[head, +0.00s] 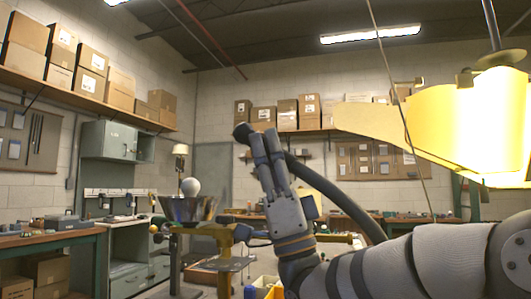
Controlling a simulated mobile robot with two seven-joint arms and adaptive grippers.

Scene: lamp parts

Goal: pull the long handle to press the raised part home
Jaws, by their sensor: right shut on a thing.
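The long dark handle (328,187) has a round black knob (241,131) at its upper end and curves down to the right behind my right arm. My right gripper (265,140) points up, with its two fingers shut on the handle just beside the knob. A white bulb-shaped part (190,187) stands raised above a metal funnel-shaped bowl (188,210). A yellow frame (224,240) stands just right of the bowl. Whether the handle joins this frame is hidden by my arm. My left gripper is out of view.
A large yellow structure (450,125) with a bright glow hangs close at the upper right. A workbench (45,238) stands at the left, with boxes on the shelf (80,92) above. A thin cable (400,105) runs down near my right arm.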

